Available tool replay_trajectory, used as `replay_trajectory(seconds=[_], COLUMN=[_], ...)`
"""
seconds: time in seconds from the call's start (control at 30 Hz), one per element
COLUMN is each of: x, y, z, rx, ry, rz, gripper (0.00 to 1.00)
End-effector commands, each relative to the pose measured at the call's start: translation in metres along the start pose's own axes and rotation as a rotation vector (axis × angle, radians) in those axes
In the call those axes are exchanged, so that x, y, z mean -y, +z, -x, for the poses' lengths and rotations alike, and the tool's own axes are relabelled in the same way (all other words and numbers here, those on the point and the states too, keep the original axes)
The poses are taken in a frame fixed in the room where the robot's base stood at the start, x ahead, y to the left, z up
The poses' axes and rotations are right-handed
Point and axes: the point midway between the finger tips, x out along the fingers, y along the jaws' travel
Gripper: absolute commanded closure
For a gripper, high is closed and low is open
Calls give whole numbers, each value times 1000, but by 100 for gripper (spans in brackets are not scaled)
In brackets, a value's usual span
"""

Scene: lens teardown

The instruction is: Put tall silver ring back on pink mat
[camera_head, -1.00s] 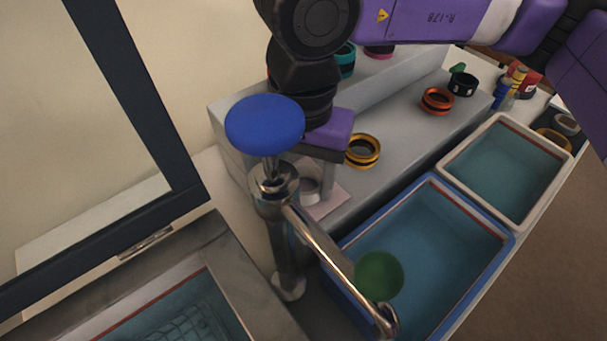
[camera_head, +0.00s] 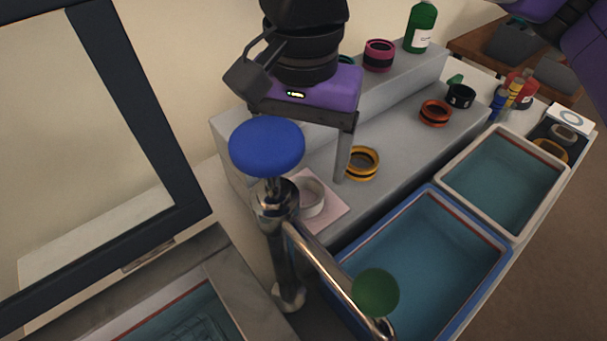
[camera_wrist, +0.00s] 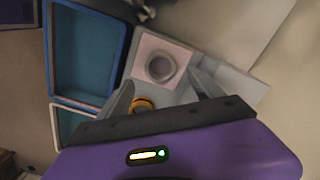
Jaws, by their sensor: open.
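The tall silver ring (camera_head: 309,199) stands on the pink mat (camera_head: 334,212), beside the tap. In the wrist view the silver ring (camera_wrist: 161,67) sits near the middle of the pink mat (camera_wrist: 143,50), with mat showing around it. My gripper (camera_wrist: 160,92) is open and empty. In the head view my purple gripper body is above and behind the ring, with a finger reaching down toward the grey step. The tap's blue knob and stem hide part of the mat and the ring's left side in the head view.
A tap with a blue knob (camera_head: 267,147) stands in front of the mat. A gold ring (camera_head: 363,163) and an orange ring (camera_head: 435,113) sit on the step to the right. A blue-rimmed basin (camera_head: 352,255) and a white-rimmed basin (camera_head: 521,232) lie in front.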

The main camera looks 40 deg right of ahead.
Motion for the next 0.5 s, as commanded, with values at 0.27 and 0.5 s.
replay_trajectory(seconds=[0.27,0.5], x=[0,0], y=[0,0], z=[40,47], rx=[-1,0], ry=[0,0], rz=[0,1], gripper=[24,24])
